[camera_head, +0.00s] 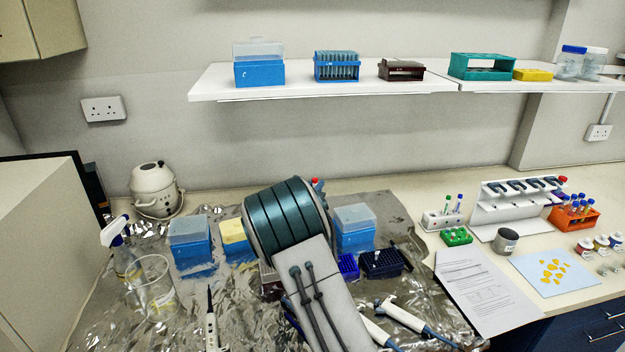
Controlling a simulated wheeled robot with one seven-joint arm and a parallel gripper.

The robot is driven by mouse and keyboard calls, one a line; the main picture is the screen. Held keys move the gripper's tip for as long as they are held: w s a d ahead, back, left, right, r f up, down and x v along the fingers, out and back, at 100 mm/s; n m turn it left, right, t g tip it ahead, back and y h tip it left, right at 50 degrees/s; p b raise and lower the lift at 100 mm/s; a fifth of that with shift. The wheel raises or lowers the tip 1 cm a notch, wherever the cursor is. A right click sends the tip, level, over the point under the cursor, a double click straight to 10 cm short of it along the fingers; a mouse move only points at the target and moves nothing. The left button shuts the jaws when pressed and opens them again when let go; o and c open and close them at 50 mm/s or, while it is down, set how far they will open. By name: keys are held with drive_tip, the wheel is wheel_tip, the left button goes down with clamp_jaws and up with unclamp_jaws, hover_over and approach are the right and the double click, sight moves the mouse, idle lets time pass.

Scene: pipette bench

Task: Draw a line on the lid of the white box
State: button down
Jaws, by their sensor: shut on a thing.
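I cannot pick out a white box with a lid for certain. A large off-white boxy body (45,225) stands at the left edge, but I cannot tell whether it is a box with a lid or equipment. No marker shows plainly; a small red tip (316,182) peeks out behind my arm, and I cannot tell what it is. My arm, with a teal joint and a grey link, rises from the bottom middle over the foil. My gripper does not show, so what it holds is not visible.
Crumpled foil (255,325) covers the middle bench. On it are blue boxes (190,245) (354,228), a yellow box (236,240), a dark rack (385,263), pipettes (418,322), a beaker (153,285) and a spray bottle (122,262). Paper (485,290) lies right.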

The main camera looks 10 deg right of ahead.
drive_tip(key=shift+s+a+f+b, duration=0.15)
drive_tip(key=shift+f+b, duration=0.15)
drive_tip(key=shift+f, duration=0.4)
drive_tip(key=shift+f+b, duration=0.6)
drive_tip(key=shift+f, duration=1.15)
drive_tip(key=shift+f+b, duration=0.9)
drive_tip(key=shift+b, duration=0.55)
drive_tip(key=shift+d+f+b, duration=0.1)
drive_tip(key=shift+d+b, duration=0.85)
drive_tip(key=shift+b, duration=0.65)
idle(2.0)
drive_tip(key=shift+s+f+b, duration=0.1)
drive_tip(key=shift+s+b, duration=0.1)
drive_tip(key=shift+b, duration=0.1)
